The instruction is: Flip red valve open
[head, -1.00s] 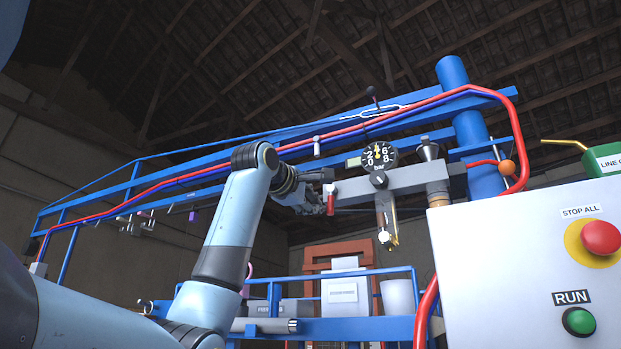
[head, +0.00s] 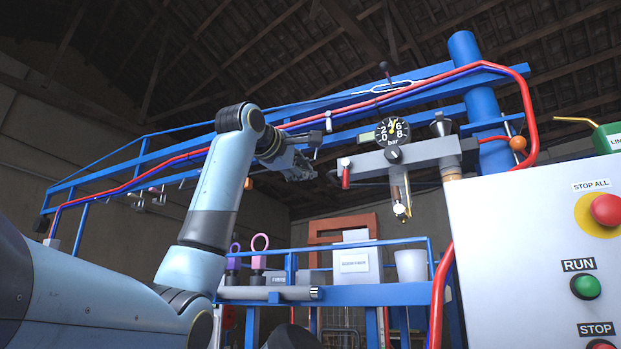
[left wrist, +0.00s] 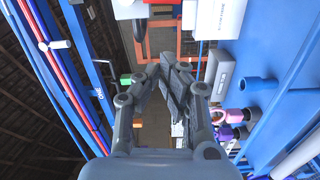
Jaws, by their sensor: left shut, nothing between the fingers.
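The red valve handle (head: 346,178) hangs down at the left end of a grey manifold (head: 415,156) in the head view. It looks roughly vertical, with a small white fitting above it. My left gripper (head: 308,168) is just left of the handle, with a visible gap between them. It is shut and empty. In the left wrist view my left gripper's fingers (left wrist: 167,74) are close together with nothing between them, and I cannot make out the valve handle surely there. My right gripper is in neither view.
A round bar gauge (head: 392,131) sits above the manifold. Blue rails with red and blue pipes run behind my left arm. A control box (head: 510,250) with a red STOP ALL button (head: 605,210) stands at right.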

